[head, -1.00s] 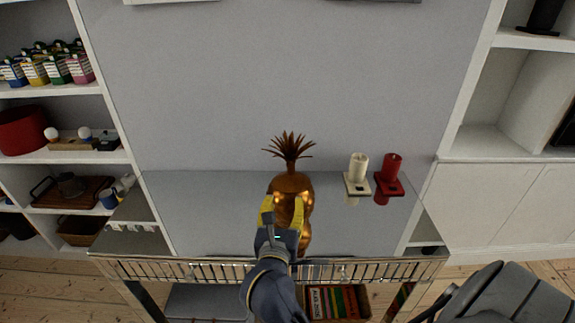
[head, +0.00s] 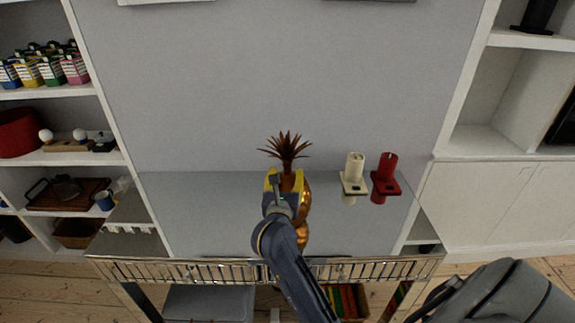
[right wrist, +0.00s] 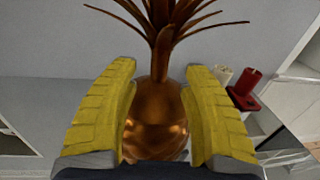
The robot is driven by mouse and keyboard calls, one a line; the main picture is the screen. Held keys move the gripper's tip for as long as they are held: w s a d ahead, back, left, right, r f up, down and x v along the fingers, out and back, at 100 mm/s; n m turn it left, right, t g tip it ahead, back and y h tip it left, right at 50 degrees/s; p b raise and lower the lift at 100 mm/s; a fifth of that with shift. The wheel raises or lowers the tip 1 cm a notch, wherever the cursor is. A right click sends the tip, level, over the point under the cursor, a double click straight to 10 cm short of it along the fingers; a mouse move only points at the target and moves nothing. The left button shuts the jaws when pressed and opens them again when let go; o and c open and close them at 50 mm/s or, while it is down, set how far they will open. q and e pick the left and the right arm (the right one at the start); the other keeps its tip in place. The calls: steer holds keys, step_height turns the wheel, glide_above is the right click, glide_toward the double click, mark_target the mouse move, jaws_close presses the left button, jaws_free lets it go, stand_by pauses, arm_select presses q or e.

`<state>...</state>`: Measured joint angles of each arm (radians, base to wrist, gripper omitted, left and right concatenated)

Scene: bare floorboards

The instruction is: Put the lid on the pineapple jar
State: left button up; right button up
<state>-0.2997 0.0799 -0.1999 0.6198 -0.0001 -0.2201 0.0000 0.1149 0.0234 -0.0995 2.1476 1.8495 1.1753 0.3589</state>
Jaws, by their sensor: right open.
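A copper pineapple jar with a spiky leaf crown (head: 285,146) stands on the mirrored tabletop. Its shiny rounded body (head: 305,200) is partly hidden by my right gripper. The crown's stem rises from a rounded copper top; I cannot tell where the lid meets the jar. My right gripper (head: 284,180) is open at the upper part of the copper body, just below the leaves. In the right wrist view its yellow fingers (right wrist: 158,115) stand on either side of the copper body (right wrist: 155,130); whether they touch it I cannot tell. My left gripper is not in view.
A cream candle (head: 354,165) and a red candle (head: 386,172) stand on holders to the right of the jar. The mirrored table (head: 215,215) is clear on its left side and has a metal front rail (head: 190,271). Shelves flank the table.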

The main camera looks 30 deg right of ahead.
mark_target(287, 170)
steer(key=shift+x, duration=2.15)
jaws_close()
